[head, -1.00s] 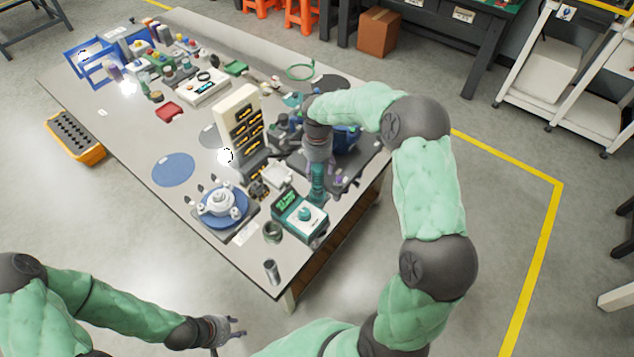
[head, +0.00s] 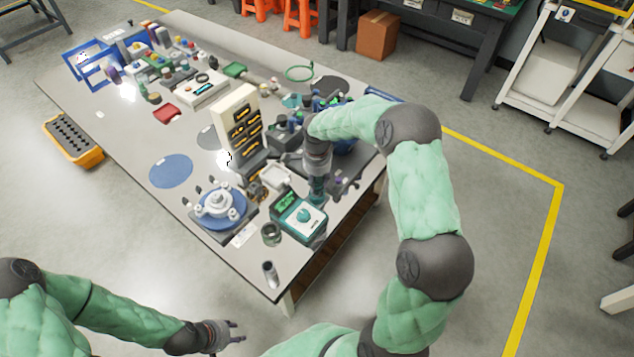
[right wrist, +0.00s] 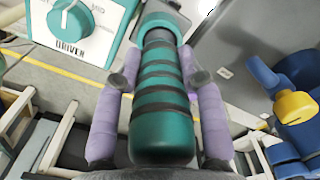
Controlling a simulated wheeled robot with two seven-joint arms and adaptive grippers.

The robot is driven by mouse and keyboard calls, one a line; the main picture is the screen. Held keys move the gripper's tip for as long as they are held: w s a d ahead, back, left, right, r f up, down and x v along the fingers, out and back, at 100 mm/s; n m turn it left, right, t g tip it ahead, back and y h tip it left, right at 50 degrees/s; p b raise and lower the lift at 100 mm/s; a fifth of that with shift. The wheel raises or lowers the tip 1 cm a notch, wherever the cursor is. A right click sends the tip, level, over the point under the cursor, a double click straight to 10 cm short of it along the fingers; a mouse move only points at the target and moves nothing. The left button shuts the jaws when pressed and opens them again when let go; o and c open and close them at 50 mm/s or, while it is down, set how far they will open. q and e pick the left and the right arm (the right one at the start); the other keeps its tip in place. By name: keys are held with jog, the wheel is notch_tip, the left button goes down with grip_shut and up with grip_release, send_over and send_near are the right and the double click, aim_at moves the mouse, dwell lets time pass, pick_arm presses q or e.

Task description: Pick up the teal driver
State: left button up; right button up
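The teal driver (right wrist: 162,110), with dark bands along its body, lies between the two purple fingers of my right gripper (right wrist: 157,80) in the right wrist view. The fingers stand apart on either side, with a visible gap at the left. In the head view the driver (head: 317,188) shows as a short teal piece below my right gripper (head: 317,172), at the table's near right side; its upper part is hidden by the gripper. My left gripper (head: 238,333) is open and empty, off the table's front edge.
A teal and white box with a knob (head: 302,215) stands close beside the driver; it also shows in the right wrist view (right wrist: 75,22). A white fixture on a blue disc (head: 220,204), a cream rack (head: 237,120) and a dark cylinder (head: 270,274) are nearby.

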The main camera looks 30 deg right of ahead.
grip_shut()
jog(key=shift+r, duration=0.25)
jog(key=r, duration=0.2)
jog(key=r+p, duration=0.1)
jog(key=shift+s+a+r, duration=0.15)
jog(key=shift+a+r, duration=0.05)
jog(key=shift+r, duration=0.15)
jog(key=s+a+r+p, duration=0.3)
jog(key=s+a+r, duration=0.4)
jog(key=s+r, duration=0.2)
jog(key=shift+s+a, duration=0.3)
jog(key=shift+s, duration=0.8)
